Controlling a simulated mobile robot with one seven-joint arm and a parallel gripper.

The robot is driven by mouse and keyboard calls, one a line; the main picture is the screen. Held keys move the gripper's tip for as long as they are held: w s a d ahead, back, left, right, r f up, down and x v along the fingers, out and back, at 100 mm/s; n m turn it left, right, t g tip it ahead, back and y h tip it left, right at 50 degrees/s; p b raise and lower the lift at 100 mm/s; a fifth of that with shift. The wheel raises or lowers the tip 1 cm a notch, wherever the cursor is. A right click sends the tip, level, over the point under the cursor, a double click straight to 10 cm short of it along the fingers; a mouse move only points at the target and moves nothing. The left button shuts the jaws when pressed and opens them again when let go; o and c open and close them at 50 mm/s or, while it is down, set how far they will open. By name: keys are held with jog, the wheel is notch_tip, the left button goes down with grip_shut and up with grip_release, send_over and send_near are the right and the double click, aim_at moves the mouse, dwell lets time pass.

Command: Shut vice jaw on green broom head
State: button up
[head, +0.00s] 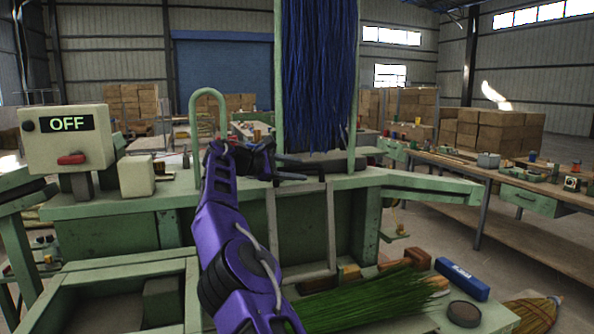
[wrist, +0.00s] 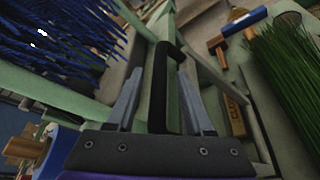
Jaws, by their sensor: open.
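A green broom head (head: 372,300) lies on the lower surface in front of the bench, and its bristles show at the right of the wrist view (wrist: 285,75). My gripper (wrist: 160,72) is open, with one grey finger on each side of a black hooked bar (wrist: 160,100). Whether either finger touches the bar cannot be told. In the head view my purple arm reaches to the bench's near edge, and my dark gripper hides much of what is there. I cannot make out the vice jaw clearly.
Blue bristles (head: 316,75) hang above the bench (head: 110,205) between green posts. A control box reading OFF (head: 68,138) with a red switch stands at left. A blue block (head: 462,278), a dark round disc (head: 464,313) and a small straw broom (head: 533,312) lie at lower right.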

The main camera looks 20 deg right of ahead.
jog(key=shift+d+f, duration=0.1)
jog(key=shift+d, duration=0.15)
grip_shut()
dwell(1.4)
